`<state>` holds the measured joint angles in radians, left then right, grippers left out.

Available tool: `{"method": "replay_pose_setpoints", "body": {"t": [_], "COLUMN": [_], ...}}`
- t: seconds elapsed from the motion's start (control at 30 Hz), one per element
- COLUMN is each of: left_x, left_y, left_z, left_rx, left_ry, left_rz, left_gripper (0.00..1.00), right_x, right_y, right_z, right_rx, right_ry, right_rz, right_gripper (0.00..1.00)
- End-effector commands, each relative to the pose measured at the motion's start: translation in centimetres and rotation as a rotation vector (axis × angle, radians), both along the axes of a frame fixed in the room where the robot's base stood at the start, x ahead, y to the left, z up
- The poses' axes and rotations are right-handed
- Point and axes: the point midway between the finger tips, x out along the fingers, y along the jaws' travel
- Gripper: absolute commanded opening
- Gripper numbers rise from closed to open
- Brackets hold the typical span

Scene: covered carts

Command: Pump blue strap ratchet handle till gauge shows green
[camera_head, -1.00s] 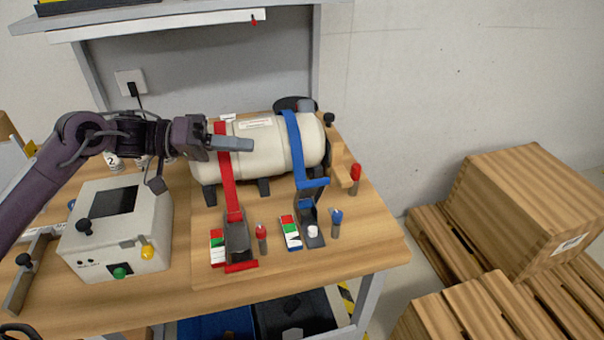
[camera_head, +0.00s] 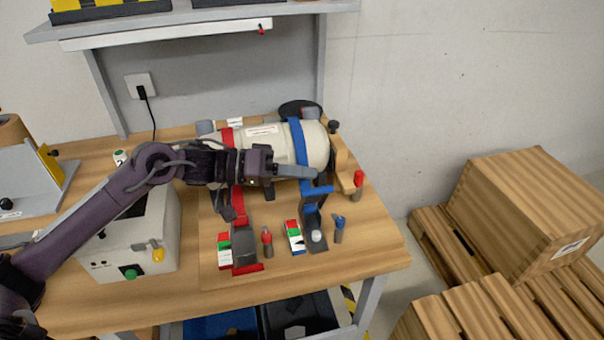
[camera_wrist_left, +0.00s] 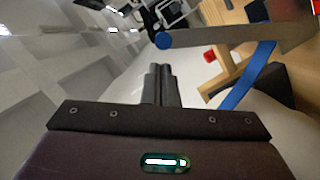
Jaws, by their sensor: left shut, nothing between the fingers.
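The blue strap (camera_head: 299,142) runs over the right part of a cream tank (camera_head: 262,138). Its ratchet (camera_head: 313,222) sits on the bench in front, with a blue handle bar (camera_head: 318,191) at its upper end. A red, white and green gauge (camera_head: 294,237) stands left of this ratchet; its reading is too small to tell. My left gripper (camera_head: 314,173) is shut and empty, its tips in front of the tank, just above the blue handle bar in the picture; contact cannot be told. In the left wrist view its fingers (camera_wrist_left: 161,84) are together, and the blue strap (camera_wrist_left: 250,78) shows to their right. My right gripper is out of view.
A red strap ratchet (camera_head: 244,244) with its own gauge (camera_head: 224,250) is to the left. Red and blue pegs (camera_head: 339,225) stand beside the ratchets. A grey box (camera_head: 135,250) with buttons is under my left arm. Wooden crates (camera_head: 530,210) are on the right.

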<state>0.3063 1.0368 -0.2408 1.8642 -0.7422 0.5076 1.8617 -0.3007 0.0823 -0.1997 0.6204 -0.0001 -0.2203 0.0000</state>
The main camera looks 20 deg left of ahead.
Motion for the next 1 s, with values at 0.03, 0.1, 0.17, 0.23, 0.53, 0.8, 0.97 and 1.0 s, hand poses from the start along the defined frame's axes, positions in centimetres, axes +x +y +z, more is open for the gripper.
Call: {"method": "replay_pose_setpoints", "body": {"t": [0.03, 0.1, 0.17, 0.23, 0.53, 0.8, 0.97, 1.0], "left_x": [-0.32, -0.59, -0.71, -0.77, -0.79, -1.14, -1.26, -1.30], "left_y": [-0.19, -0.37, -0.44, -0.49, -0.49, -0.73, -0.82, -0.84], "left_z": [-0.21, -0.48, -0.61, -0.66, -0.68, -0.77, -0.87, -0.90], "left_rx": [0.001, 0.001, 0.000, 0.000, 0.000, 0.024, 0.038, 0.041], "left_ry": [0.001, 0.001, 0.000, -0.001, -0.002, -0.038, -0.058, -0.063], "left_rz": [0.000, 0.000, 0.000, 0.001, 0.000, -0.001, 0.000, -0.001], "left_gripper": [0.00, 0.00, 0.00, 0.00, 0.00, 0.00, 0.00, 0.00], "right_x": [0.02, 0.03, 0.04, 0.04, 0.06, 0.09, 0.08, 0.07], "right_y": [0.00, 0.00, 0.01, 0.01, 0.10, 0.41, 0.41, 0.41], "right_z": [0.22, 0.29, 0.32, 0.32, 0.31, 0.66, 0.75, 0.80], "right_rx": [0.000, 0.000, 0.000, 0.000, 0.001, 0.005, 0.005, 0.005], "right_ry": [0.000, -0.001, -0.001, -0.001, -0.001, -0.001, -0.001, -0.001], "right_rz": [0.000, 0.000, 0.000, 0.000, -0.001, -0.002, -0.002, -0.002], "right_gripper": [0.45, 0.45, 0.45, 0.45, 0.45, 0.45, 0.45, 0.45]}}
